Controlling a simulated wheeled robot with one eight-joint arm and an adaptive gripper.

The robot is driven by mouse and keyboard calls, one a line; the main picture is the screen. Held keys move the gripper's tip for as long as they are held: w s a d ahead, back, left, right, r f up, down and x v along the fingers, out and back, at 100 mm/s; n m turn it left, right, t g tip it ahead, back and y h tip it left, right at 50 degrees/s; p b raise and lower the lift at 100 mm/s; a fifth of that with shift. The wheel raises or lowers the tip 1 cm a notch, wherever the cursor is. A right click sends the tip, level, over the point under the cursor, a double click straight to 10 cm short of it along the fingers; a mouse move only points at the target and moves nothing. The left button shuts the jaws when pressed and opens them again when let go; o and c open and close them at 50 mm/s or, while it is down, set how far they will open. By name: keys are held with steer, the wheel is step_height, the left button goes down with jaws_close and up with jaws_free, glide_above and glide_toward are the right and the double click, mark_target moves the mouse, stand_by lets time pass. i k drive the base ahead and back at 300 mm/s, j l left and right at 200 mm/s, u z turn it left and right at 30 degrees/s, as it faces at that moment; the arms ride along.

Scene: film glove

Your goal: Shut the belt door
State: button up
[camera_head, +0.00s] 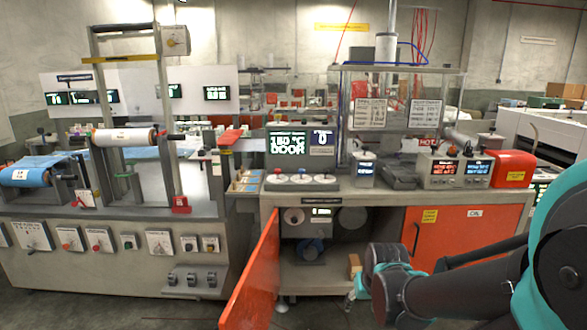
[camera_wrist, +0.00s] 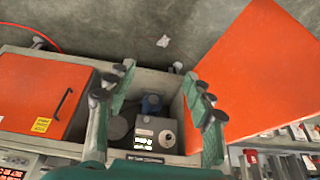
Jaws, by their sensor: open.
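The belt door (camera_head: 252,275) is an orange panel standing wide open at the left side of the cabinet opening in the head view, swung out toward me. In the wrist view the open door (camera_wrist: 262,70) fills the upper right, beside the right finger and apart from it. My gripper (camera_wrist: 158,75) is open and empty, its two teal fingers spread in front of the open cabinet bay. In the head view my gripper (camera_head: 358,288) is low, right of the door, and partly hidden by my arm.
Inside the bay are a blue wheel (camera_head: 310,249) and a small display box (camera_wrist: 157,134). A second orange door (camera_head: 455,235) with a dark handle is closed at the right. The bench top (camera_head: 330,195) runs above. Open floor lies in front.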

mark_target(251, 306)
steer(key=j+z, duration=0.1)
steer(key=j, duration=0.5)
steer(key=j+z, duration=0.15)
steer(key=j, duration=0.5)
steer(key=k+j+z, duration=0.1)
steer(key=j, duration=0.5)
steer(key=j+z, duration=0.15)
steer(key=j, duration=0.5)
steer(key=k+j+z, duration=0.1)
steer(key=k, duration=0.75)
